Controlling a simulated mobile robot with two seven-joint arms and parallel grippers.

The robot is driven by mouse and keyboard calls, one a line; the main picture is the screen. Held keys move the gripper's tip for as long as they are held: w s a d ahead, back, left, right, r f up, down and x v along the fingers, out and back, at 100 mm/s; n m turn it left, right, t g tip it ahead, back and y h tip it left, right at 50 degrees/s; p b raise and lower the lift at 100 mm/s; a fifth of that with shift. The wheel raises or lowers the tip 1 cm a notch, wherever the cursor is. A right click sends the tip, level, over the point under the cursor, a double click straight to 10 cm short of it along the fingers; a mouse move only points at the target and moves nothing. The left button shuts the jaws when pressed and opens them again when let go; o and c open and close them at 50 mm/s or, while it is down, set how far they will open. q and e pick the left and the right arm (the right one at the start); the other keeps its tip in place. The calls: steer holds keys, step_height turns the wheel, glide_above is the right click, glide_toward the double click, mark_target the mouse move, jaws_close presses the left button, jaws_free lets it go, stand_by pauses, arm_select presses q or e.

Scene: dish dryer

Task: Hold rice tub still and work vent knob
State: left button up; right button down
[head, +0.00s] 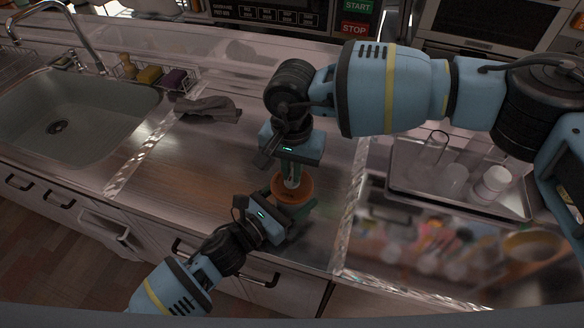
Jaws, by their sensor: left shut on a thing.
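The rice tub (301,184) shows as a round orange-brown top on the steel counter, near its front edge. A small pale piece, likely the vent knob (292,183), stands at its middle. My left gripper (284,200) reaches in from the front and is shut on the rice tub, with its fingers at the tub's sides. My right gripper (292,176) points down from above, its fingertips at the knob. The gripper body and fingers partly cover the knob, and I cannot tell whether these fingers are closed on it.
A sink (60,110) lies at the left, with a wire caddy of sponges (150,75) beside it. A grey cloth (208,108) lies behind the tub. A tray (400,188) with clear glasses and a white cup (492,185) stands at the right. The counter left of the tub is clear.

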steer(key=shift+m, duration=0.3)
steer(key=m, duration=0.8)
steer(key=shift+m, duration=0.4)
steer(key=m, duration=0.4)
steer(key=shift+m, duration=2.3)
steer(key=c, duration=1.5)
jaws_free()
steer(key=shift+r, duration=0.1)
